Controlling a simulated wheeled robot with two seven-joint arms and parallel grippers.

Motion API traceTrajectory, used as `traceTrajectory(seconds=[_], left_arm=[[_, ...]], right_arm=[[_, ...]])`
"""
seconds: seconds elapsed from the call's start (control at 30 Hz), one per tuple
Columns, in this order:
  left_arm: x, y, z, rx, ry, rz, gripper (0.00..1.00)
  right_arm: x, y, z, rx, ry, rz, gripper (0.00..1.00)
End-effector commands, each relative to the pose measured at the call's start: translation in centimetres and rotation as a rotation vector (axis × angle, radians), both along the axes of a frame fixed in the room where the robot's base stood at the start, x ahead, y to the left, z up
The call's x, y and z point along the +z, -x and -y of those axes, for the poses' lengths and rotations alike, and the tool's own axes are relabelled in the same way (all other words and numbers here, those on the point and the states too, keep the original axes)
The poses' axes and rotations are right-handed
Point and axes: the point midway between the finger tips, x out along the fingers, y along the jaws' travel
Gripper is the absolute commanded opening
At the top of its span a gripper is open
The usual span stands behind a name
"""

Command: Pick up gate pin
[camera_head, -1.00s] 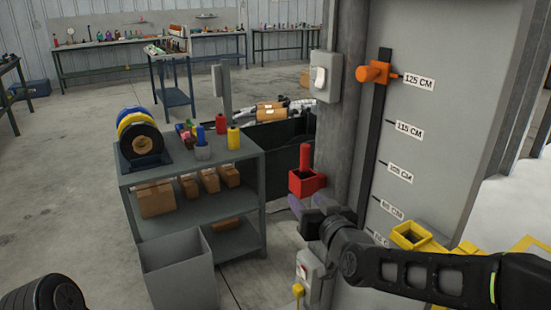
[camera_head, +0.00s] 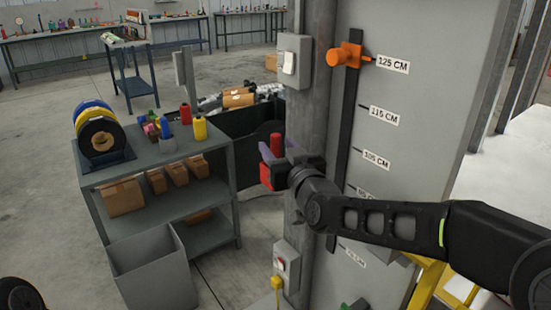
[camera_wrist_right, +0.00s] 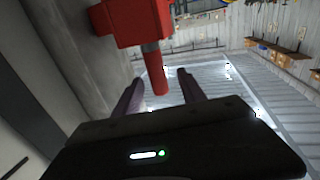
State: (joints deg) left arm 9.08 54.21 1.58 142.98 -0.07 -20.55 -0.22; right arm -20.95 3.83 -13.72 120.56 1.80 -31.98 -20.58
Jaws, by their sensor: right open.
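The gate pin (camera_head: 276,142) is a red upright cylinder standing in a red holder (camera_head: 266,176) on the grey post. In the right wrist view the pin (camera_wrist_right: 155,75) sticks out of the red holder (camera_wrist_right: 131,20), its free end between the finger directions. My right gripper (camera_head: 270,152) is open at the pin's level, partly covering the holder in the head view. In the wrist view its two purple-grey fingers (camera_wrist_right: 160,86) are spread to either side of the pin's end; contact cannot be told. My left gripper is not in view.
An orange knob (camera_head: 344,55) sits on the height scale of the grey panel (camera_head: 425,110). A switch box (camera_head: 294,62) is on the post (camera_head: 318,100). A grey shelf (camera_head: 150,165) with spools, bottles and boxes stands left, a grey bin (camera_head: 150,272) before it.

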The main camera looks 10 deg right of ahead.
Motion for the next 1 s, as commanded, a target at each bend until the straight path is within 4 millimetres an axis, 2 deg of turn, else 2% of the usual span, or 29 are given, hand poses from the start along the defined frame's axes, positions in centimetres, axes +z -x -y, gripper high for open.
traceTrajectory(seconds=[0.37,0.7,1.0], left_arm=[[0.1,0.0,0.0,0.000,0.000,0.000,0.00],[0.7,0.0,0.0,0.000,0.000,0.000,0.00],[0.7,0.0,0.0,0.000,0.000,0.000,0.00]], right_arm=[[0.0,-0.5,-0.1,0.000,-0.001,0.000,0.48],[0.0,-4.9,-0.4,0.000,0.000,0.000,0.48],[0.0,-5.4,-0.4,0.001,-0.001,0.001,0.48]])
